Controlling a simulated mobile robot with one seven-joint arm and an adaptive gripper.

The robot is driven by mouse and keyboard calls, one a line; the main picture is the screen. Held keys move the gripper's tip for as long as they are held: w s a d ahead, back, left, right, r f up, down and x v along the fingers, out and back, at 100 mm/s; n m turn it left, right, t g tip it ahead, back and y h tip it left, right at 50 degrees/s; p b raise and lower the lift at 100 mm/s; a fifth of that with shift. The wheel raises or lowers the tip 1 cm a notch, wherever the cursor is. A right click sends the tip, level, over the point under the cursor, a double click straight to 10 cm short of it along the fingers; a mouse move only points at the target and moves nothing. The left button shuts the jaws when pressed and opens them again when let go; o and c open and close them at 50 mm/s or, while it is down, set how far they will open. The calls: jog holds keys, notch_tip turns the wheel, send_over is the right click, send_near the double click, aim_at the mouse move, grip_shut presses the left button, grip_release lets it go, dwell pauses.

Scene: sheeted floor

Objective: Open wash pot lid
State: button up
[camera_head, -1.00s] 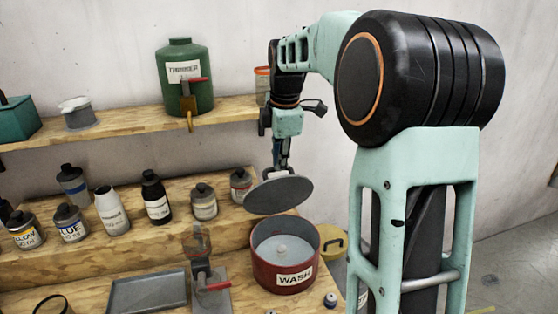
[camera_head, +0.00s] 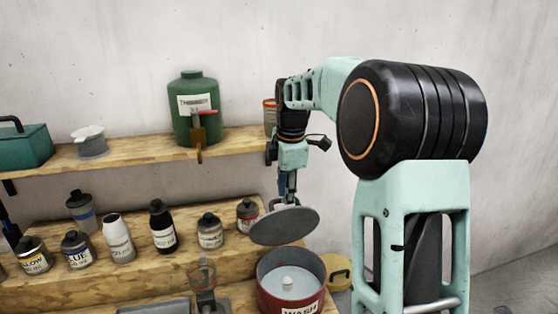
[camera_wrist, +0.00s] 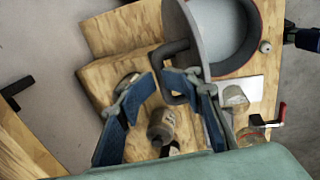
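The wash pot (camera_head: 291,303), red with a WASH label, stands open on the bench. A small pale knob-like shape shows inside it. Its round grey lid (camera_head: 284,226) hangs tilted in the air above the pot, clear of the rim. My gripper (camera_head: 287,201) is right above the lid. In the wrist view my gripper's blue fingertips (camera_wrist: 158,77) meet at the dark handle of the lid (camera_wrist: 186,28), shut on it. The lid covers part of the pot (camera_wrist: 247,58) there. The exact finger contact is small and partly hidden.
Several paint bottles (camera_head: 163,232) stand on the wooden step left of the lid. A green thinner tank (camera_head: 194,112) is on the upper shelf. A yellow lidded container (camera_head: 338,272) sits right of the pot. A clamp-like tool (camera_head: 205,290) stands left of it.

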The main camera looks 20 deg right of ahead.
jog(key=w+r+p, duration=0.1)
jog(key=w+r, duration=0.5)
jog(key=w, duration=0.2)
jog(key=shift+w+r, duration=0.2)
jog(key=shift+w, duration=0.05)
dwell(0.6)
dwell(0.4)
notch_tip(320, 180, up, 12)
jog(key=s, duration=0.2)
jog(key=shift+s+f, duration=0.15)
dwell(0.5)
